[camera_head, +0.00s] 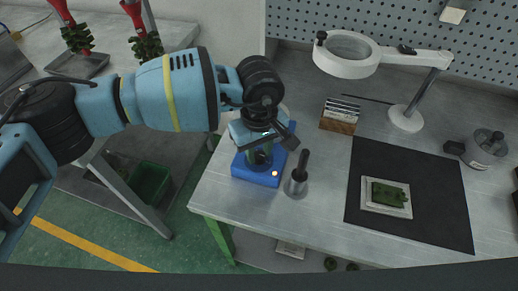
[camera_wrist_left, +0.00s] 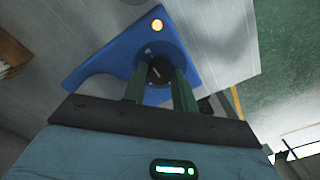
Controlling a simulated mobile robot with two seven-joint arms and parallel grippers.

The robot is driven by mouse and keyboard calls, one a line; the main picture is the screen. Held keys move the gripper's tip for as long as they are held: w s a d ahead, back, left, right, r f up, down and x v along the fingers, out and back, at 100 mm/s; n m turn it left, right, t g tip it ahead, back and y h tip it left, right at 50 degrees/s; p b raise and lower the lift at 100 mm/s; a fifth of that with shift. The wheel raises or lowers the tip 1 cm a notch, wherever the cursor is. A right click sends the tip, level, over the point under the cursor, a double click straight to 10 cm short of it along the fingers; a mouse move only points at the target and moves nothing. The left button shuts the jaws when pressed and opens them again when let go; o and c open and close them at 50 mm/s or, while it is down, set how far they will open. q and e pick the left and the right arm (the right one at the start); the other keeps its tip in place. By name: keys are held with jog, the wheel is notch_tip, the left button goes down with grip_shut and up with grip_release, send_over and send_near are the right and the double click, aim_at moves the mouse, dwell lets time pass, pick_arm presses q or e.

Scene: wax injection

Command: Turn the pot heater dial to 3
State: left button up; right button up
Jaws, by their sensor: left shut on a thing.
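The pot heater (camera_head: 257,177) is a blue unit near the left front edge of the metal table, with a lit orange light (camera_head: 275,173). In the left wrist view the blue heater (camera_wrist_left: 112,53) shows the orange light (camera_wrist_left: 157,25) and a black dial (camera_wrist_left: 159,70). My left gripper (camera_head: 259,152) is over the heater, and in the left wrist view its fingers (camera_wrist_left: 160,83) are on either side of the dial, shut on it. The dial's numbers are too small to read. The right gripper is not in view.
A metal cup with a black-handled tool (camera_head: 298,181) stands close to the heater's right. A wooden block with metal tools (camera_head: 340,117), a magnifier lamp (camera_head: 347,55) and a black mat (camera_head: 432,220) with a green piece (camera_head: 388,194) lie further right.

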aim_at(259, 155)
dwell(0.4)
pick_arm(q)
jog(key=o, duration=1)
jog(key=shift+c, duration=0.2)
jog(key=shift+r, duration=3.95)
jog(key=shift+f, duration=0.1)
